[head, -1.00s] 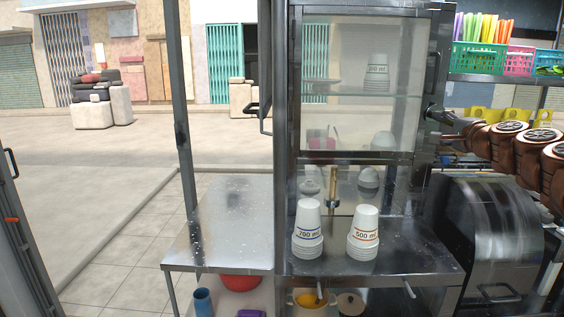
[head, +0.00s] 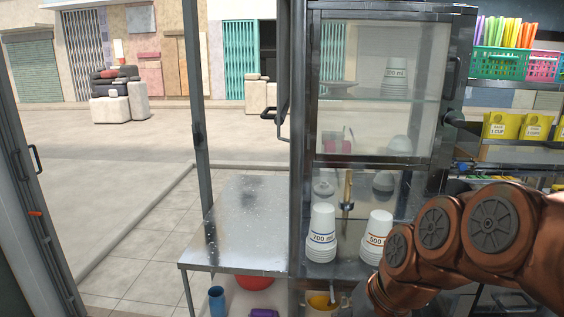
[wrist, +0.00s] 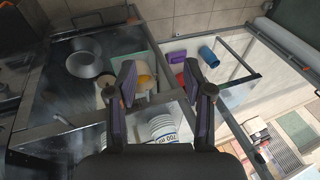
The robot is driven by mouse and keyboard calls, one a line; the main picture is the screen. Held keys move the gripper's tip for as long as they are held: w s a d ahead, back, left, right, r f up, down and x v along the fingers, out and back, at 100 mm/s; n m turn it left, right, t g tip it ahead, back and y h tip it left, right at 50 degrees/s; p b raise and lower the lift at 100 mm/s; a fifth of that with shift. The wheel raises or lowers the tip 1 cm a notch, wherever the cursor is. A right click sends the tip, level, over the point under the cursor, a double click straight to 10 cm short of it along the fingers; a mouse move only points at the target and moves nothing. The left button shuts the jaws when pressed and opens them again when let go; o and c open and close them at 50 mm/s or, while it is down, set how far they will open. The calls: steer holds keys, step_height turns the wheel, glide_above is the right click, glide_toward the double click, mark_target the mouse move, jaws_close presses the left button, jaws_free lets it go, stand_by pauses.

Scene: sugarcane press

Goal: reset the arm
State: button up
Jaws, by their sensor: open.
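My gripper (wrist: 160,78) is open in the wrist view, with its two dark fingers apart and nothing between them. A stack of white cups (wrist: 163,127) marked 700 ml shows beyond and below the fingers in that view. In the head view my copper-brown arm reaches in from the right edge and bends down toward the bottom, in front of the counter. The gripper itself does not show there. The arm partly covers the 500 ml cup stack (head: 377,232). The 700 ml stack (head: 321,232) stands clear to its left.
A glass cabinet (head: 378,85) stands above the cups. A steel side table (head: 243,225) extends left, with a blue cup (head: 217,300) and a red bowl (head: 255,283) below. Yellow boxes (head: 501,126) and a green basket (head: 498,64) sit on shelves at right. Paving at left is open.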

steer(key=s+d+f+g+h, duration=0.1)
steer(key=s+d+f+g, duration=0.1)
steer(key=s, duration=0.6)
steer(key=s+d+f+n+g+h, duration=0.1)
steer(key=s+d+f, duration=0.3)
steer(key=s, duration=0.4)
steer(key=shift+s+d+f+g+h+p, duration=0.25)
steer(key=shift+d+g+h+p, duration=0.1)
steer(key=shift+g+h, duration=0.3)
